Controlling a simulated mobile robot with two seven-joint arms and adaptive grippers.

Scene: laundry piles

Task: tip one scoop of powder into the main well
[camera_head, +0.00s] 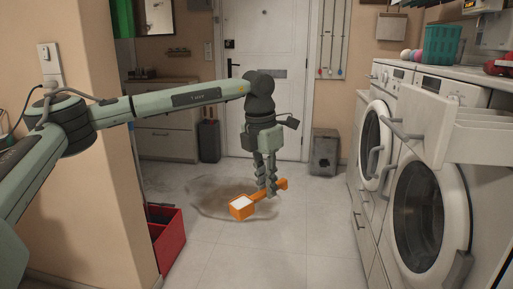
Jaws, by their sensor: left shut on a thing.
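My left gripper (268,188) points down in the middle of the room and is shut on the handle of an orange scoop (239,213). The scoop's cup faces up and looks level, with white powder (242,202) in it. The nearer washing machine (408,180) is at the right, and a white detergent drawer (425,130) stands pulled out from its upper front. The scoop is well to the left of the drawer and lower in the picture. The drawer's wells, including the main well, cannot be made out from here. My right gripper is not in view.
A second machine (372,135) stands behind the nearer one. A teal basket (443,45) sits on the counter above. A red bin (166,240) is at the lower left, beside the wall corner. A dark stain marks the floor under my gripper. Open floor lies between scoop and machines.

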